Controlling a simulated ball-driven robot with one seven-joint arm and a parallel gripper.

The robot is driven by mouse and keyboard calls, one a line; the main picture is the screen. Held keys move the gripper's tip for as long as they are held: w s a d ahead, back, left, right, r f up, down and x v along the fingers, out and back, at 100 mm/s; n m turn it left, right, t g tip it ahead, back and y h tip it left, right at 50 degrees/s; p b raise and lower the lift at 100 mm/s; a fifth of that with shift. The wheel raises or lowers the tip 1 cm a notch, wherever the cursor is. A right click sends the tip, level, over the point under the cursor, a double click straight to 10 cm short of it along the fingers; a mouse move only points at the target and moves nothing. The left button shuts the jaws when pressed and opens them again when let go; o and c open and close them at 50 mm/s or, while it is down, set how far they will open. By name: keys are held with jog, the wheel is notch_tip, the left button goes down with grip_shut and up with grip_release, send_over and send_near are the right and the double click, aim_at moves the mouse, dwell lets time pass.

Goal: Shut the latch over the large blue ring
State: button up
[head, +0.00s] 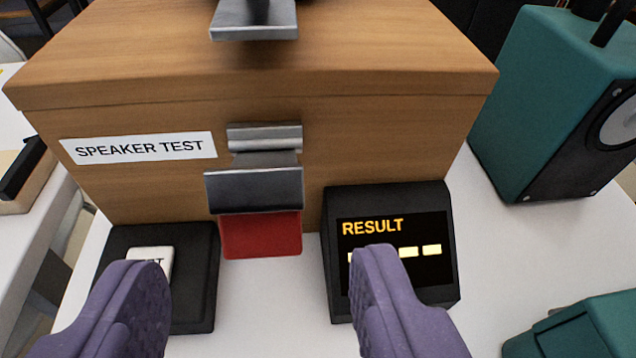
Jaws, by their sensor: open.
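A wooden box (385,140) with a lid stands ahead of me, labelled SPEAKER TEST. A grey metal latch (255,188) is on the middle of its front face. A red tab (261,236) hangs at the latch's lower end. I cannot tell whether the latch is fastened. No large blue ring shows in this view. My gripper (262,264) is open and empty, with purple fingers spread wide in front of and below the red tab. The fingers are apart from the latch. The left finger partly covers a white button, and the right finger partly covers a display.
A black button box (197,290) stands at left and a black RESULT display (440,240) at right, both before the wooden box. A teal speaker (530,90) stands at far right, with another teal object (585,330) below. The white table (270,320) between is clear.

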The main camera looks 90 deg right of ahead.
aim_at(264, 184)
jog(key=shift+b+x, duration=0.35)
jog(key=shift+x, duration=1)
jog(key=shift+c, duration=0.2)
grip_shut()
jog(key=shift+r, duration=0.1)
